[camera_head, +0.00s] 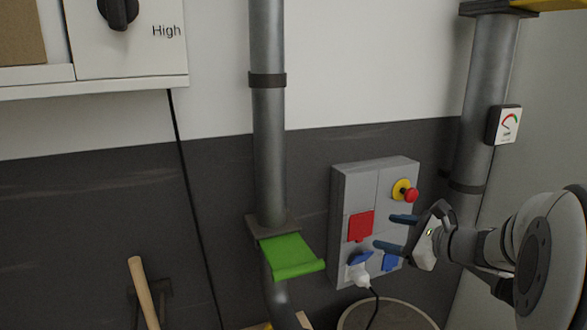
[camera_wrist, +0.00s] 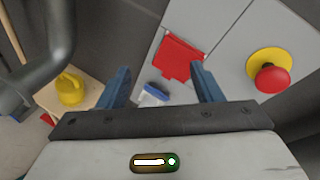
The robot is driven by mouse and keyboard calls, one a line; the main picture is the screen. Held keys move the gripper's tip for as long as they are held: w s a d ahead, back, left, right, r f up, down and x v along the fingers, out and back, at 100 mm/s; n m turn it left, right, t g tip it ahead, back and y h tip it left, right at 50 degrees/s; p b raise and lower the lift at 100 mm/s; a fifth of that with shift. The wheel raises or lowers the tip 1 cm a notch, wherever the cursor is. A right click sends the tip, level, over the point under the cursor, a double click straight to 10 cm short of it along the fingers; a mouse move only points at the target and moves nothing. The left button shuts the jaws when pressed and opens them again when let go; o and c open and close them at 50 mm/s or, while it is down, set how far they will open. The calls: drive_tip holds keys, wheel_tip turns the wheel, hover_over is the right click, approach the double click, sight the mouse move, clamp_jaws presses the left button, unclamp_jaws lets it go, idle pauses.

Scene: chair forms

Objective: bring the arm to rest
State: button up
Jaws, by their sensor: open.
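My gripper (camera_head: 396,233) is at the right of the head view, its two blue fingers pointing left in front of a grey wall box. The fingers are apart and nothing is between them. In the wrist view, my gripper (camera_wrist: 160,88) shows its fingers spread, with the box's red cover (camera_wrist: 180,58) beyond them. My arm comes in from the right edge of the head view.
The grey box (camera_head: 348,190) carries a red cover (camera_head: 360,226), a red button on yellow (camera_head: 410,194) and a white plug (camera_head: 360,274) with a cable. A green flap (camera_head: 290,257) juts from a vertical pipe (camera_head: 268,150). A yellow container (camera_wrist: 70,90) stands at left.

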drive_tip(key=s+a+f+n+g+h, duration=0.1)
drive_tip(key=s+a+f+n+g, duration=0.25)
drive_tip(key=s+a+n, duration=0.3)
drive_tip(key=s+a+f+n+g+h, duration=0.1)
drive_tip(key=s+a+f+n+g, duration=0.2)
drive_tip(key=s+a+n+g, duration=0.25)
drive_tip(key=s+d+f+n+h, duration=0.1)
drive_tip(key=s+n+h, duration=0.2)
drive_tip(key=s+n, duration=0.2)
drive_tip(key=s+d+f+n+h, duration=0.1)
drive_tip(key=s+d+n+h, duration=0.1)
drive_tip(key=s+n+h, duration=0.2)
drive_tip(key=shift+s+d+f+n+t, duration=0.3)
drive_tip(key=shift+s+n, duration=0.8)
drive_tip(key=shift+s, duration=0.05)
